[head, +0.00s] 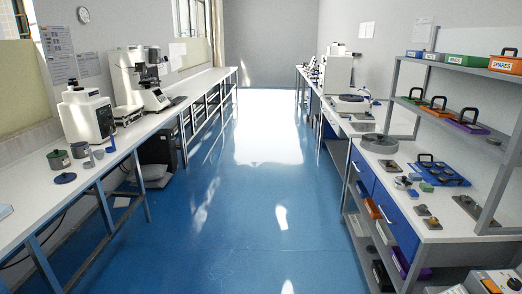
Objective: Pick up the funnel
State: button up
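I cannot make out a funnel for certain at this size. On the left bench (22,190) stand a dark green-grey pot (58,160) and a similar pot (79,150). Small grey pieces (98,154) sit beside them, too small to tell their shape. A dark blue round lid-like piece (65,178) lies in front of the pots, and a small blue upright item (111,145) stands to their right. My gripper is not in view.
A white tester (85,117) and a larger one (127,78) stand on the left bench. The right bench holds a blue tray (440,174), a grey round disc (379,142) and small blocks. Shelves with bins rise at right. The blue floor (255,215) between is clear.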

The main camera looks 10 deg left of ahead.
aim_at(99, 155)
jog(key=u, duration=0.3)
jog(key=i, duration=1.55)
jog(key=u, duration=0.85)
jog(key=i, duration=0.6)
jog(key=u, duration=0.75)
jog(key=i, duration=0.5)
jog(key=u, duration=0.95)
jog(key=i, duration=1)
jog(key=u, duration=0.4)
